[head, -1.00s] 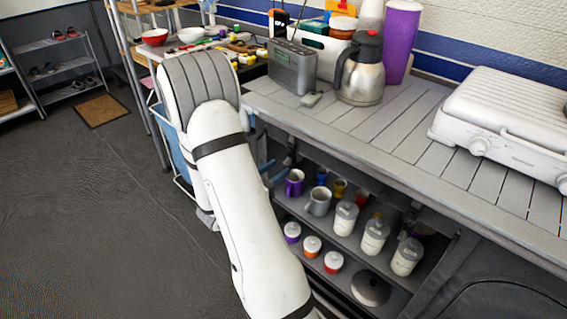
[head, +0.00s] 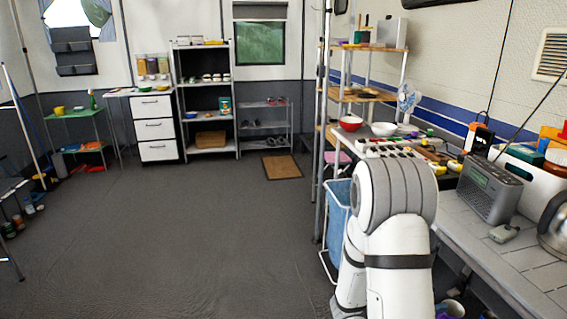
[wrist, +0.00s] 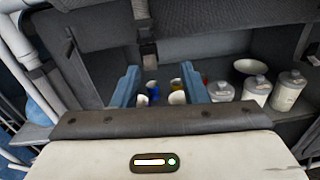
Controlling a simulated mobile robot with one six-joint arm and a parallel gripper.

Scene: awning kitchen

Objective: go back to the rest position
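My gripper (wrist: 160,80) shows in the wrist view with its two blue fingers apart and nothing held between them. Beyond the fingers are small cups, one of them blue (wrist: 154,95), on a shelf under the counter. The cups stand farther off than the fingertips. In the head view my white arm is bent at the right, in front of the counter. The gripper itself is hidden in the head view.
White bottles (wrist: 290,90) stand on the shelf at the right. The counter (head: 495,235) holds a grey radio (head: 490,190) and a kettle (head: 555,225). A blue bin (head: 337,215) stands beside my arm. The floor (head: 200,230) at the left is open.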

